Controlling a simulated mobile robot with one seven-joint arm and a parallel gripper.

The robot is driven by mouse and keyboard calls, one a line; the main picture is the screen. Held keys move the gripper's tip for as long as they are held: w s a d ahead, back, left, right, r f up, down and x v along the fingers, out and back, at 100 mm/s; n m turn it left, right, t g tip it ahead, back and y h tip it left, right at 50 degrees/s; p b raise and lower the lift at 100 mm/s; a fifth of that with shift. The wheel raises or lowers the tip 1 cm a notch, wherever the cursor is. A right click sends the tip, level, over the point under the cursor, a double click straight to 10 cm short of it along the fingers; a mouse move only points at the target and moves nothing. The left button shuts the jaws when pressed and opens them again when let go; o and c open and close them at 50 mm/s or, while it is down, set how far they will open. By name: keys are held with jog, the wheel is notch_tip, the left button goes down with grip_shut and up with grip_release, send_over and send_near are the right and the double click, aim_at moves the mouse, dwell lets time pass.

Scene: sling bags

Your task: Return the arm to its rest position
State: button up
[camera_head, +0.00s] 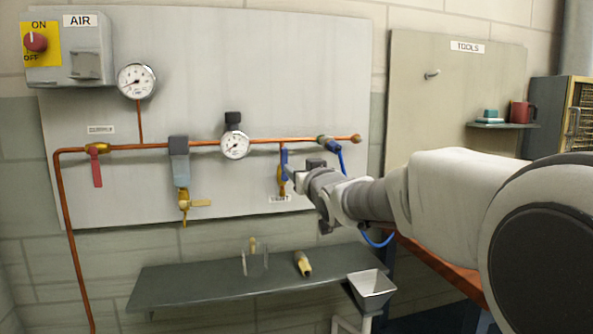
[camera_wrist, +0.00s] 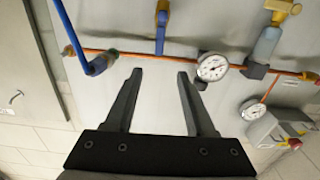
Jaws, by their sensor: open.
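My arm reaches in from the right in the head view. My gripper (camera_head: 300,178) is in front of the pipe panel (camera_head: 330,60), near a drop valve with a blue lever (camera_head: 284,163). In the wrist view my gripper (camera_wrist: 159,76) has its two fingers well apart, with nothing between them. The blue lever (camera_wrist: 161,32) shows just beyond the fingertips, apart from them in the picture.
A copper pipe (camera_head: 205,144) carries gauges, a filter (camera_head: 180,165) and a red lever (camera_head: 97,170). A blue hose (camera_head: 341,160) hangs close to my wrist. Below are a grey shelf (camera_head: 200,287) and a funnel (camera_head: 372,287). A tools board (camera_head: 455,90) stands at right.

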jog(key=s+d+f+m+g+h, duration=0.1)
jog(key=s+d+f+g, duration=0.25)
jog(key=s+f, duration=0.65)
jog(key=s+d+f+m+g+h, duration=0.15)
jog(key=s+f+g, duration=0.3)
jog(key=s, duration=1.25)
jog(key=s+d+f+g+h, duration=0.1)
jog(key=s+d+f+g, duration=0.4)
jog(key=s, duration=0.8)
notch_tip(320, 180, up, 24)
jog(key=a+t+p, duration=0.1)
jog(key=a+p, duration=0.1)
jog(key=p, duration=2.3)
jog(key=shift+w+a, duration=0.2)
jog(key=shift+w, duration=0.15)
